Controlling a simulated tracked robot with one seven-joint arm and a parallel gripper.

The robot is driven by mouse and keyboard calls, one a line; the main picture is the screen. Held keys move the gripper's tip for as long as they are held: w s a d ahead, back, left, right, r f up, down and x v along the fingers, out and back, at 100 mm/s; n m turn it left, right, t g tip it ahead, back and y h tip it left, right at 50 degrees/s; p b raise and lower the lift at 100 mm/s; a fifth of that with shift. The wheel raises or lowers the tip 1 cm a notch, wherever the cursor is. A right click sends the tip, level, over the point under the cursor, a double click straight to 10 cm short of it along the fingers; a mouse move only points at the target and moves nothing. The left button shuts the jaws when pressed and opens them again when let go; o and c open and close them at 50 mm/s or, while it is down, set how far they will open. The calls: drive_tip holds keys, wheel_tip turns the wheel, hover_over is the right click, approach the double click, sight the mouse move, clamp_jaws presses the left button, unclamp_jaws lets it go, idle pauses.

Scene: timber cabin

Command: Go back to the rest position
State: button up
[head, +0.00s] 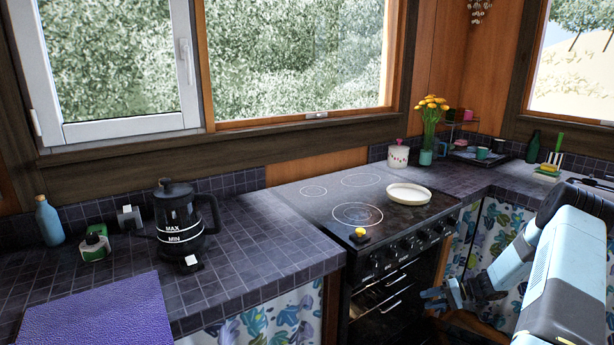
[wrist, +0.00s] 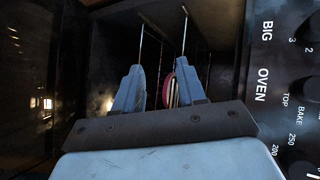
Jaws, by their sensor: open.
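My gripper (head: 447,296) is at the right in the head view, low in front of the dark stove (head: 390,265) and near its door handles. In the wrist view my gripper (wrist: 160,82) has its two blue fingers apart. A small reddish-pink thing with pale stripes (wrist: 171,90) shows in the gap between them, and I cannot tell what it is or how far off. Nothing is clearly held. The stove's control panel (wrist: 272,85), with its oven lettering, is at the right of the wrist view.
A cream dish (head: 408,194) sits on the stovetop, with a yellow thing (head: 360,234) near its front edge. A black kettle (head: 180,222) and purple mat (head: 97,312) are on the left counter. Flowers (head: 431,110) stand at the back right. The air above the stove is clear.

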drive_tip(key=s+a+r+n+g+h, duration=0.1)
drive_tip(key=s+a+r+h, duration=0.3)
drive_tip(key=r, duration=0.8)
drive_tip(key=s+a+r+n+g+h, duration=0.1)
drive_tip(key=s+a+r, duration=0.3)
drive_tip(key=r, duration=0.8)
drive_tip(key=s+a+r+n+g+h, duration=0.1)
drive_tip(key=s+a+r+n+h, duration=0.15)
drive_tip(key=a+r, duration=0.7)
drive_tip(key=s+a+r+t+h, duration=0.2)
drive_tip(key=s+r+h, duration=0.1)
drive_tip(key=s+r, duration=1)
drive_tip(key=s+r+t+h, duration=0.1)
drive_tip(key=s+r, duration=0.1)
drive_tip(key=s, duration=0.5)
drive_tip(key=s+r+t, duration=0.2)
drive_tip(key=s, duration=0.5)
drive_tip(key=shift+s+a+r+m+t+h, duration=0.3)
drive_tip(key=shift+s+a+r+m+h, duration=0.05)
drive_tip(key=shift+a, duration=0.05)
drive_tip(key=shift+d, duration=0.15)
